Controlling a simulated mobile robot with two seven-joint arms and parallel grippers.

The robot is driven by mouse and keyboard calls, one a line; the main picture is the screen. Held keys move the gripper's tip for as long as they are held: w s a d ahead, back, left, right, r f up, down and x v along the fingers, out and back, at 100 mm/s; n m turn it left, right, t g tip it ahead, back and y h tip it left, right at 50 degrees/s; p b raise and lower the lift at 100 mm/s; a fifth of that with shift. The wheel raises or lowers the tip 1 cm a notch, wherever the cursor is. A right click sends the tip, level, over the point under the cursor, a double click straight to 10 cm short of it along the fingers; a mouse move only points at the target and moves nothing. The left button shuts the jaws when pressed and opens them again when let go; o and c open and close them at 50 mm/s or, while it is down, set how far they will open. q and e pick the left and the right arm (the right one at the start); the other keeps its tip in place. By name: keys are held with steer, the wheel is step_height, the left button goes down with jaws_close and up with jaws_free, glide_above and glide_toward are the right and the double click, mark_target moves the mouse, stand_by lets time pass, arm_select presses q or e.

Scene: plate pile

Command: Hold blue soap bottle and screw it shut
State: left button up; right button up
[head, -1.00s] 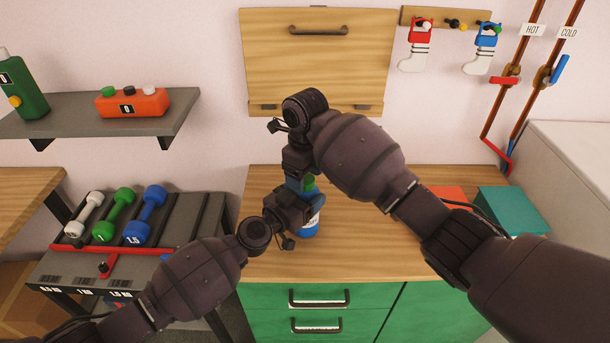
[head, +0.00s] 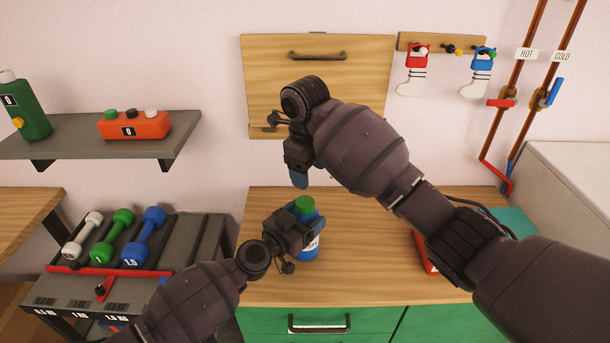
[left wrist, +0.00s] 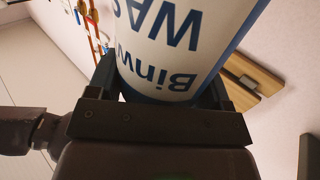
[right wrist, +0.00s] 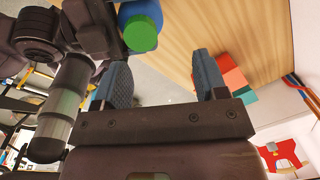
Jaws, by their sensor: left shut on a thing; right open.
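The blue soap bottle (head: 312,248) with a white label and green cap (head: 304,203) is upright at the wooden counter, partly hidden by my left gripper (head: 308,228). My left gripper is shut on the bottle's side. The left wrist view shows the labelled bottle (left wrist: 185,40) close between the fingers. My right gripper (head: 299,180) is open and empty just above the cap, apart from it. In the right wrist view, the cap (right wrist: 141,33) lies beyond the open fingers (right wrist: 160,75), towards the left one. I cannot tell how tightly the cap sits.
Red (head: 432,262) and teal (head: 513,221) boxes stand on the counter (head: 370,275), partly behind my right arm. A dumbbell rack (head: 180,265) stands left, below a grey shelf (head: 80,140). A wooden panel (head: 350,85) is on the wall behind. The counter's front middle is clear.

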steer(key=m, duration=1.1)
steer(key=r+m, duration=0.1)
steer(key=m, duration=2.2)
steer(key=shift+s+d+r+m, duration=0.15)
steer(key=shift+d+r+m, duration=0.05)
steer(key=shift+d+m, duration=0.2)
steer(key=n, duration=0.4)
steer(key=shift+s+a+f, duration=0.15)
steer(key=shift+s+f, duration=0.05)
steer(key=n, duration=0.4)
steer(key=shift+s+a+f+n, duration=0.15)
steer(key=shift+s+a+n, duration=0.05)
steer(key=shift+n, duration=0.1)
steer(key=n, duration=0.2)
steer(key=shift+s+a+f+n+g, duration=0.1)
steer(key=shift+s+a+n+g, duration=0.05)
steer(key=shift+n+g, duration=0.2)
steer(key=n, duration=0.4)
steer(key=shift+s+a, duration=0.1)
steer(key=shift+a, duration=0.1)
steer(key=n, duration=0.4)
steer(key=shift+a+n+y, duration=0.1)
steer(key=shift+n+y, duration=0.15)
steer(key=shift+y, duration=0.05)
steer(key=n, duration=0.3)
steer(key=shift+n, duration=0.4)
